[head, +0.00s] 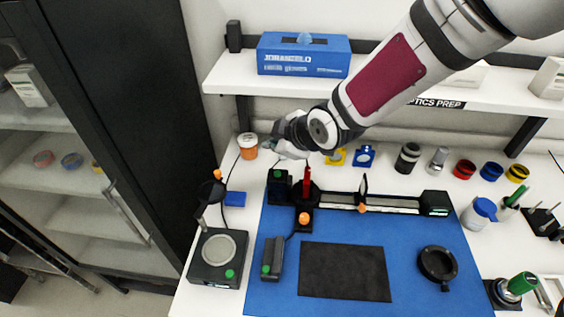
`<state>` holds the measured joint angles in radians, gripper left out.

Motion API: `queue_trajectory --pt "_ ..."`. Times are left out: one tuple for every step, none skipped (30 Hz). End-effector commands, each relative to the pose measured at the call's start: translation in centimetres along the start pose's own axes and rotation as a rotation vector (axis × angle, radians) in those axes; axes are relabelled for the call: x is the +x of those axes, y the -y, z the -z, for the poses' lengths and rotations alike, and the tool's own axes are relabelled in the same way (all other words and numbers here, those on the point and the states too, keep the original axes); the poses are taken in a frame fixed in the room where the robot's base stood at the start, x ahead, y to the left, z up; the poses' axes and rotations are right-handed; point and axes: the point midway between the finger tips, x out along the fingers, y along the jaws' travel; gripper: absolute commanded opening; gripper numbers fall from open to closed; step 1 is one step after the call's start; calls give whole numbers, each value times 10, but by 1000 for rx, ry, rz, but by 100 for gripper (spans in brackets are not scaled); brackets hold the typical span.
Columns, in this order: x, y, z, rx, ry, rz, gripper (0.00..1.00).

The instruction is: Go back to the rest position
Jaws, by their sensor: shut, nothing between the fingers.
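My gripper (286,149) is at the end of my white and dark red arm, which reaches in from the upper right. It hangs over the back left part of the bench, below the shelf. It is shut, with nothing visible in it. An orange jar with a white lid (247,146) stands just left of it. The optical rail (385,207) with its upright mounts lies below and to the right of it on the blue mat (445,290).
A shelf (222,78) with a blue glove box (303,55) is above my gripper. A black-framed cabinet (150,100) stands at the left. A small black holder with a red upright (307,185) is close below. Yellow and blue mounts (365,156) stand right of my gripper.

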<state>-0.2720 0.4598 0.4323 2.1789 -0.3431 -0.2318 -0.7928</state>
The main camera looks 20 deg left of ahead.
Motion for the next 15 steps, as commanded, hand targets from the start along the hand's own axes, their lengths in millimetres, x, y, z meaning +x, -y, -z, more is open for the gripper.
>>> queue_trajectory --pt "0 0 0 0 0 0 0" --pt "0 0 0 0 0 0 0" --pt "0 0 0 0 0 0 0" --pt "0 0 0 0 0 0 0" --pt "0 0 0 1 1 0 0" --pt "-2 -1 -1 4 5 -2 0" --pt "-4 -3 -3 9 11 -5 0" --pt "-8 -6 -6 17 21 -9 0" --pt "-16 -10 -11 32 40 -16 0" --pt "-23 -15 -15 47 58 -23 0" --pt "-32 -20 -21 67 79 -32 0" --pt "-46 -27 -30 98 113 -46 0" --pt "-59 -32 -38 127 142 -58 0" --pt "-72 -37 -45 160 171 -70 0" --pt "-91 -44 -56 207 210 -90 0"
